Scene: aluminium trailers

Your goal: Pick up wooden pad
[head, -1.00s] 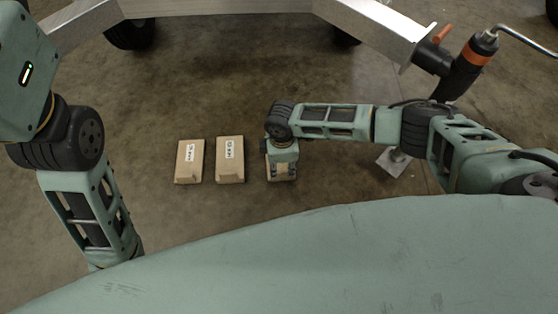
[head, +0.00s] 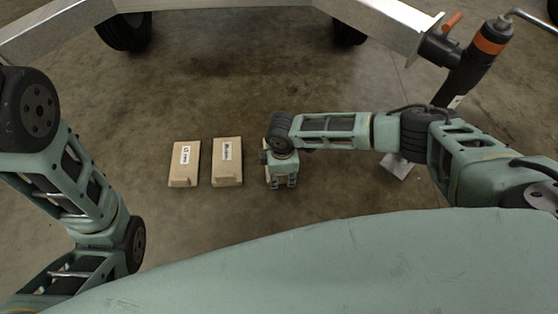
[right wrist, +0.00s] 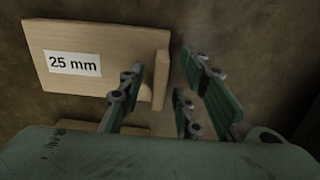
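Two wooden pads with white labels lie side by side on the floor in the head view, a left one (head: 184,170) and a middle one (head: 227,170). My right gripper (head: 281,183) points down just right of them and hides most of what is under it. In the right wrist view, a wooden pad marked "25 mm" (right wrist: 105,78) has a raised lip at its right end. The open right gripper fingers (right wrist: 160,85) appear on either side of that lip, one over the pad and two to its right. No grip shows. My left gripper is out of view.
An aluminium trailer frame (head: 250,3) with black wheels (head: 125,32) stands at the back. Its jack (head: 470,70) with an orange band stands at the right, over a metal foot plate (head: 396,167). The brown floor between pads and trailer is clear.

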